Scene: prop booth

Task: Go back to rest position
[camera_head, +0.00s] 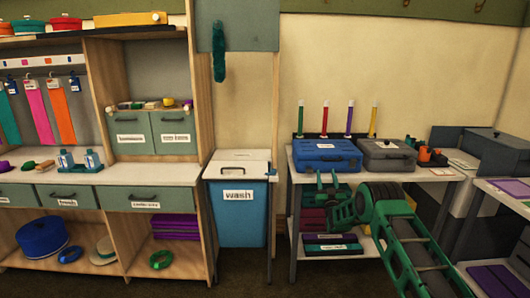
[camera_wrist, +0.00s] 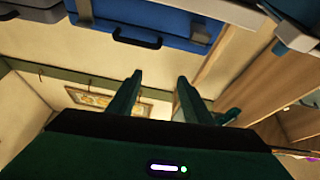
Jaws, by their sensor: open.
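The gripper is open and empty. My green arm comes in from the lower right of the head view. No object is held.
A blue case (camera_head: 326,155) and a grey case (camera_head: 387,154) stand on the table behind my gripper. The blue case (camera_wrist: 150,28) also tops the wrist view. A blue bin (camera_head: 237,212) stands left of the table. Wooden shelving (camera_head: 205,100) fills the left.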

